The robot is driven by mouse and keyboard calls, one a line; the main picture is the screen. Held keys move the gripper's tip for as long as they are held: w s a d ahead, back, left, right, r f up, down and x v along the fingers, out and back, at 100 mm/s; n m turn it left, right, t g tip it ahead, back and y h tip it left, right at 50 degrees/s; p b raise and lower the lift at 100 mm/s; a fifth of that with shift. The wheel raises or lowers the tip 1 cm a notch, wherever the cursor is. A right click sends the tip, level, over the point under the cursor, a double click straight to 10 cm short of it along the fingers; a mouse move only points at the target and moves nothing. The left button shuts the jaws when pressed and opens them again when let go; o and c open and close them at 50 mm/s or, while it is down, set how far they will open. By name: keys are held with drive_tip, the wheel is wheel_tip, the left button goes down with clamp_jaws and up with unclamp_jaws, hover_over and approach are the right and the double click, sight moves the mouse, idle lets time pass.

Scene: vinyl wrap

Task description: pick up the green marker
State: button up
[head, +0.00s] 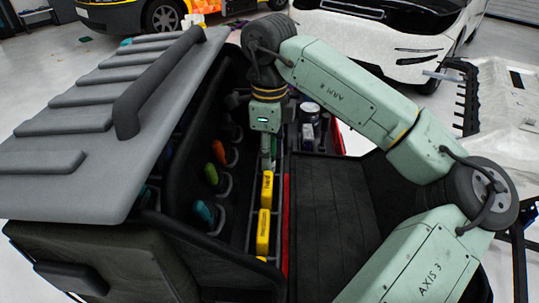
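My gripper (268,153) points down over the narrow rack in the middle of the head view, beyond the yellow items. Its fingers are small and partly lost against the rack, so I cannot tell whether they are open or shut, or hold anything. A small green item (211,174) sits in the dark side panel, to the left of and nearer than my gripper, and apart from it. I cannot tell whether it is the green marker. No other thing shows clearly as a green marker.
An orange item (218,152) and a teal item (204,213) sit along the same panel. Two yellow items (267,189) (263,232) stand in the rack. The grey ridged lid (70,130) with its thick handle overhangs the left side. A dark flat surface (330,225) at right is clear.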

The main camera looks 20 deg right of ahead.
sight(273, 138)
clamp_jaws()
drive_tip(key=shift+d+r+b, duration=0.1)
drive_tip(key=shift+r+b, duration=0.05)
drive_tip(key=shift+b, duration=0.15)
drive_tip(key=shift+d+r+b, duration=0.1)
drive_tip(key=shift+r+b, duration=0.05)
drive_tip(key=shift+b, duration=0.15)
wheel_tip(273, 138, up, 6)
drive_tip(key=shift+s+d+r+b, duration=0.15)
drive_tip(key=shift+r+b, duration=0.1)
drive_tip(key=shift+b, duration=0.35)
drive_tip(key=s+d+b, duration=0.1)
drive_tip(key=s+d, duration=0.2)
drive_tip(key=d, duration=0.6)
drive_tip(key=s+d+b, duration=0.1)
drive_tip(key=s+d, duration=0.2)
drive_tip(key=d, duration=0.6)
drive_tip(key=shift+d, duration=0.15)
